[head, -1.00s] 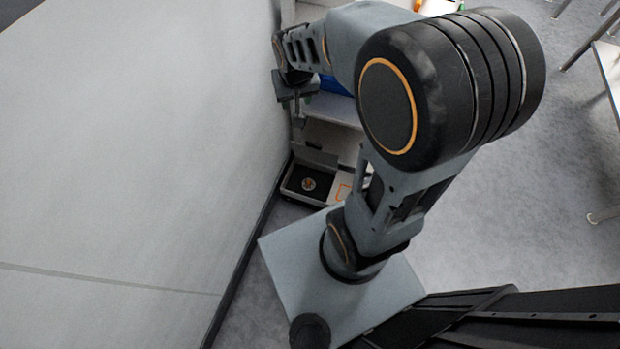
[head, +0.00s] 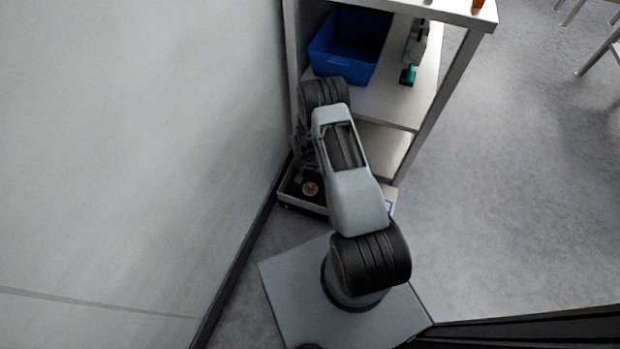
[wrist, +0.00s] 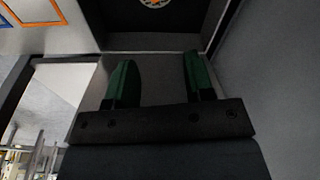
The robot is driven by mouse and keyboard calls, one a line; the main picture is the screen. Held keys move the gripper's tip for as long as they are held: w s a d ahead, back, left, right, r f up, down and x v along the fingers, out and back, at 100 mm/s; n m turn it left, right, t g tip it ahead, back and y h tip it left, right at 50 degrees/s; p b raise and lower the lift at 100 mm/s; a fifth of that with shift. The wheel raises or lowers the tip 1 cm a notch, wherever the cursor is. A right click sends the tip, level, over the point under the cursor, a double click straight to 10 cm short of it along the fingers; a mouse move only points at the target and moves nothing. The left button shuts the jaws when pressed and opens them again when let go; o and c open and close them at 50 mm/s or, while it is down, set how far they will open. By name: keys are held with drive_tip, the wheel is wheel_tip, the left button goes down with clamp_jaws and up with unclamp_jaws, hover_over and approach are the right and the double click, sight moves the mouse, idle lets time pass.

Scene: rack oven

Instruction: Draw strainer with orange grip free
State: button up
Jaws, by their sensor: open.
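I cannot make out a strainer with an orange grip in either view. My gripper shows in the wrist view (wrist: 158,75) with its two green-padded fingers apart and nothing between them. In the head view it is a dark, partly hidden shape by the wall, above a low open box (head: 290,199) on the floor. A small round orange-and-pale thing (head: 310,188) is on the box's dark inside. This round thing also shows at the top edge of the wrist view (wrist: 155,3), beyond the fingers and apart from them.
A shelf unit (head: 456,85) stands behind the box. It holds a blue bin (head: 343,62) and a grey tool with a teal end (head: 408,74). A small orange thing (head: 478,4) is on its top. A pale wall (head: 130,150) runs close on the left. Open floor (head: 520,190) lies right.

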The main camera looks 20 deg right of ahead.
sight(310, 185)
drive_tip(key=f+b, duration=0.2)
drive_tip(key=f, duration=0.4)
drive_tip(key=f+b, duration=0.2)
drive_tip(key=f, duration=0.4)
drive_tip(key=d+f+b, duration=0.1)
drive_tip(key=f+b, duration=0.1)
drive_tip(key=f, duration=0.4)
drive_tip(key=shift+w, duration=0.25)
drive_tip(key=shift+c, duration=0.4)
clamp_jaws()
